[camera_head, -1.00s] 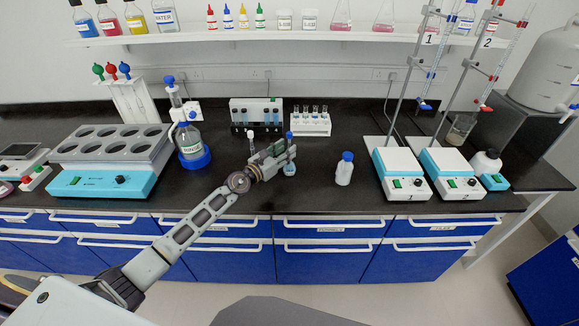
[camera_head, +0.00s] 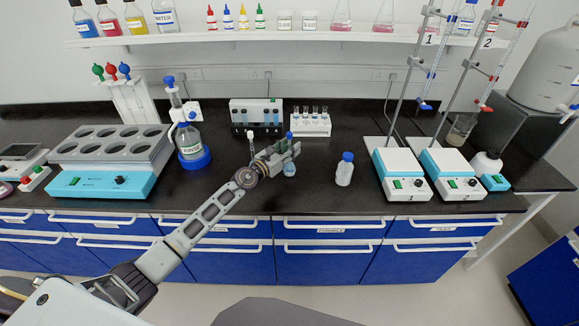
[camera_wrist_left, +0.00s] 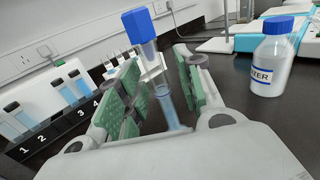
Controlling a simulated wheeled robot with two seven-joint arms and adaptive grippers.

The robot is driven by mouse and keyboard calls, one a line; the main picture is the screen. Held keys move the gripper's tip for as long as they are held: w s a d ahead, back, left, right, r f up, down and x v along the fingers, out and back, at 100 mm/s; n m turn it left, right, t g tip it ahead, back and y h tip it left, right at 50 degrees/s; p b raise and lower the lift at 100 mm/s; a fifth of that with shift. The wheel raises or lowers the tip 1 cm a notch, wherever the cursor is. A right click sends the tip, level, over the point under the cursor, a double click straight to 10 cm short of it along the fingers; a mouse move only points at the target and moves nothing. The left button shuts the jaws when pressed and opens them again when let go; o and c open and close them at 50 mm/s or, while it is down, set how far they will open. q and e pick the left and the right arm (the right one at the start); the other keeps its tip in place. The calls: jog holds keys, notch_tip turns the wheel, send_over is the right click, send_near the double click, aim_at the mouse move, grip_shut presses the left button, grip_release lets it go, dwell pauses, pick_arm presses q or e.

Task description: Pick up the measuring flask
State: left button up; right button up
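The measuring flask (camera_head: 290,170) stands upright on the black bench near the middle of the head view, with a blue stopper and blue liquid at its base. In the left wrist view its clear neck (camera_wrist_left: 171,106) rises between my fingers, with the blue stopper (camera_wrist_left: 139,26) above them. My left gripper (camera_head: 289,149) reaches it from the left at neck height. In the left wrist view its green-padded fingers (camera_wrist_left: 157,80) stand apart on either side of the neck, with gaps visible. The flask's lower part is partly hidden by the gripper there. My right gripper is not in view.
A white bottle with a blue cap (camera_head: 344,169) stands just right of the flask. Behind are a rack of small tubes (camera_head: 311,124) and a grey-white block with blue tubes (camera_head: 256,116). Two hotplates (camera_head: 401,174) stand right.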

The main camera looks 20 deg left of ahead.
pick_arm(q)
grip_shut()
jog(key=shift+r, duration=0.15)
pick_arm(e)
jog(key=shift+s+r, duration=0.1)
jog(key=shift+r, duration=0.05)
